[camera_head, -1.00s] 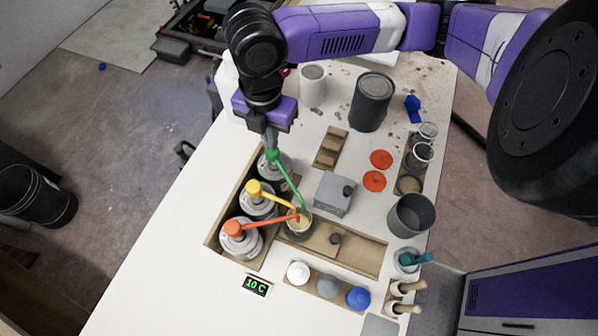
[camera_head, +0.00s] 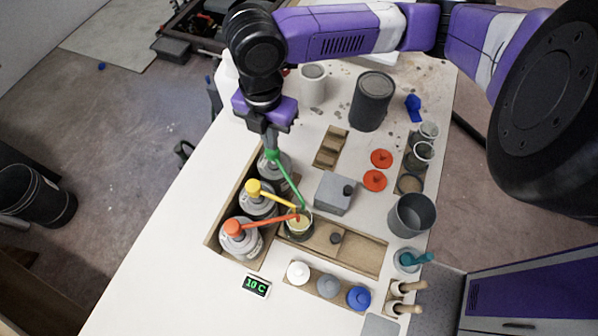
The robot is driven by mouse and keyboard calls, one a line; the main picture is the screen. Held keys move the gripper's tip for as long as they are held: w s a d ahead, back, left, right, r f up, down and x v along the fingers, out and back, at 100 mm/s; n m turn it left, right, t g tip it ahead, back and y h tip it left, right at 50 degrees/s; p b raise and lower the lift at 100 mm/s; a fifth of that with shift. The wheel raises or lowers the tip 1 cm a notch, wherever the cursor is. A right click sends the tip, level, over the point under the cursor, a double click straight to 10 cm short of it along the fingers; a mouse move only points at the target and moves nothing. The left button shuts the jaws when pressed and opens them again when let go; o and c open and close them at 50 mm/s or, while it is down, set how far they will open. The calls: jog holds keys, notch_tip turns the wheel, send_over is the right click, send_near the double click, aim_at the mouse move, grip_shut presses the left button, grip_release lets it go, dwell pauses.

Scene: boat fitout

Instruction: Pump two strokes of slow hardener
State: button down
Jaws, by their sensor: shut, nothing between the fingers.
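Three pump bottles stand in a wooden rack (camera_head: 212,240) on the bench: one with a green pump head (camera_head: 287,180), one yellow (camera_head: 268,196) and one orange-red (camera_head: 262,224). No readable label shows which one is the slow hardener. All three spouts reach toward a small clear cup (camera_head: 299,233) with something pale yellow in it. My gripper (camera_head: 271,146) is shut and empty, pointing down at the top of the green pump head. It appears to touch that head; the exact contact is hidden. The bottle below is partly covered.
A small display (camera_head: 256,285) reads 10 C. A grey box (camera_head: 334,195) stands right of the green spout. White, grey and blue capped jars (camera_head: 328,286) are in front. A dark can (camera_head: 372,100) and grey pot (camera_head: 411,215) stand right. The bench's left side is clear.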

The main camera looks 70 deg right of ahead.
jog(key=shift+f+b, duration=1.45)
jog(key=shift+f, duration=0.4)
jog(key=shift+r, duration=0.1)
jog(key=shift+r+p, duration=1.65)
jog(key=shift+r, duration=0.35)
jog(key=shift+f, duration=0.2)
jog(key=shift+f+b, duration=1.7)
jog(key=shift+f, duration=0.15)
jog(key=shift+r+p, duration=1.65)
jog(key=shift+r, duration=0.4)
